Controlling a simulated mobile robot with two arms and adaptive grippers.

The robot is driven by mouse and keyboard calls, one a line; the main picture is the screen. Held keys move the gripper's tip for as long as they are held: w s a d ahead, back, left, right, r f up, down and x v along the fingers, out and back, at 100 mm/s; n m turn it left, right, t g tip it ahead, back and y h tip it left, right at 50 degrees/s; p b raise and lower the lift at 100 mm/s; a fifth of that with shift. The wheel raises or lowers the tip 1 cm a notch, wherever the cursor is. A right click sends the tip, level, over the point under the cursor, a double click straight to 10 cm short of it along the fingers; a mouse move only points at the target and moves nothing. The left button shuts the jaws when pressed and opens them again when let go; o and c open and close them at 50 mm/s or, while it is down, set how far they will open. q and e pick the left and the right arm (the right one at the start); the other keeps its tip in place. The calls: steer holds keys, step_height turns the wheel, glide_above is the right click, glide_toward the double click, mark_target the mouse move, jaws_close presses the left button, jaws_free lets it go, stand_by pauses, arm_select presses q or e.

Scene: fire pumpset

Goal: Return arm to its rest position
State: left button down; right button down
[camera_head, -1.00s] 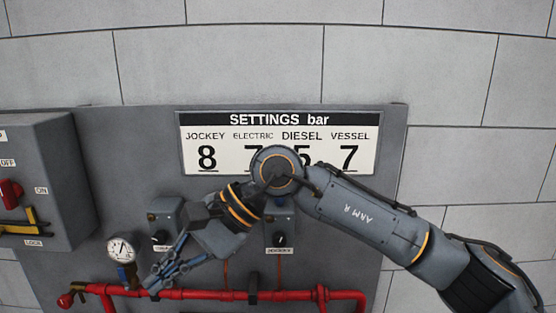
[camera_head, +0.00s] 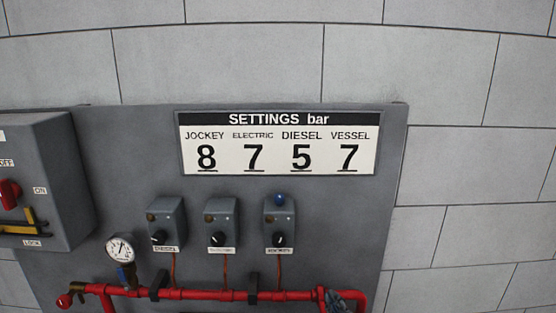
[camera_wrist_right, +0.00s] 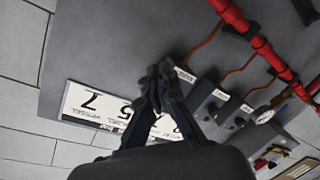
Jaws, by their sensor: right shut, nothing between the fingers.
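My right gripper (camera_head: 345,299) shows only as a small piece at the bottom edge of the head view, in front of the right end of the red pipe. In the right wrist view its dark fingers (camera_wrist_right: 160,74) are together with nothing between them. The rest of my right arm is out of the head view. My left gripper is in neither view.
A grey panel (camera_head: 120,180) carries a settings sign (camera_head: 278,143), three switch boxes (camera_head: 222,221), a gauge (camera_head: 121,248) and a red pipe (camera_head: 205,295). A larger grey box (camera_head: 45,160) with a red knob stands left. The block wall (camera_head: 470,160) at right is bare.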

steer(key=s+d+f+m+g+h, duration=0.1)
steer(key=s+d+f+m+g, duration=0.25)
steer(key=s+f, duration=0.45)
steer(key=s+d+f+m+g, duration=0.3)
steer(key=s+f+g, duration=0.25)
steer(key=s, duration=0.45)
steer(key=s+d+f+m+g+h, duration=0.1)
steer(key=s+d+f+m+g, duration=0.2)
steer(key=s+f, duration=0.45)
steer(key=s+f+g+b, duration=0.25)
steer(key=f+b, duration=0.55)
steer(key=f, duration=2.7)
steer(key=s+d+f+b, duration=0.1)
steer(key=s+f+b, duration=0.2)
steer(key=s+f, duration=0.5)
steer(key=s+d+f+b, duration=0.1)
steer(key=s+f+b, duration=0.2)
steer(key=s+f, duration=0.6)
step_height(320, 180, down, 5)
steer(key=shift+d+r+n+g, duration=0.1)
steer(key=shift+d+n+g, duration=0.2)
steer(key=shift+n+g, duration=0.05)
steer(key=shift+s, duration=0.1)
